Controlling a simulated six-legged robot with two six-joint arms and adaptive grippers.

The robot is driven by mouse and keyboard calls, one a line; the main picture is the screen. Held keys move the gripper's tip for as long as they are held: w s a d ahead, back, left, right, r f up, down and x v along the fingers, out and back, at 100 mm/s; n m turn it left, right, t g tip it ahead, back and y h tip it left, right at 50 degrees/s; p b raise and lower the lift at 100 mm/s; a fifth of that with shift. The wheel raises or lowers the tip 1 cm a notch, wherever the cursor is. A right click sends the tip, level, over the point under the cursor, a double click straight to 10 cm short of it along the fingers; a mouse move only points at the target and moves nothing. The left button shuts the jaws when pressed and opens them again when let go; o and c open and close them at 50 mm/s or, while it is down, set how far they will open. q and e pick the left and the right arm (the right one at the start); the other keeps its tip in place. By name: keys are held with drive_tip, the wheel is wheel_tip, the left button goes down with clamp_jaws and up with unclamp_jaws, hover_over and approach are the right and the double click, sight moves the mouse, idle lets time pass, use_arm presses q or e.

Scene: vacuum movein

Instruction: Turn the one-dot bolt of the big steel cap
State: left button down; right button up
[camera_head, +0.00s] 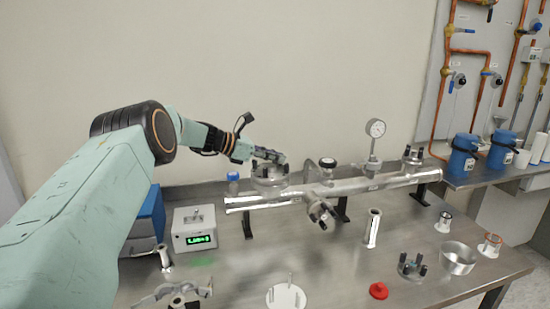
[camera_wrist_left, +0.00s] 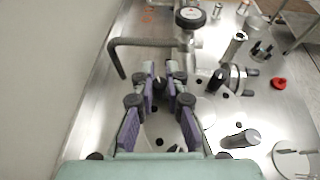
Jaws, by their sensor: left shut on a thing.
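The big steel cap (camera_head: 268,182) sits on top of the left end of the horizontal steel tube (camera_head: 330,190) in the head view. In the left wrist view, its steel face (camera_wrist_left: 163,128) lies under the fingers. My left gripper (camera_head: 270,155) reaches over the cap from the left. In the left wrist view, my left gripper (camera_wrist_left: 161,75) has its purple-padded fingers closed on a small dark bolt (camera_wrist_left: 160,84). The fingers hide much of this bolt, and I cannot make out any dot marks. My right gripper is not in view.
A round gauge (camera_head: 375,128) and a black-knobbed valve (camera_head: 327,163) stand on the tube. A grey box with a green display (camera_head: 195,240) is at left. A steel bowl (camera_head: 457,258) and a red cap (camera_head: 378,290) lie at front right. The wall is close behind.

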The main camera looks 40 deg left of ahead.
use_arm(q)
drive_tip(key=c, duration=1.4)
unclamp_jaws()
drive_tip(key=shift+o, duration=0.2)
drive_tip(key=v, duration=1.2)
drive_tip(key=shift+r, duration=0.15)
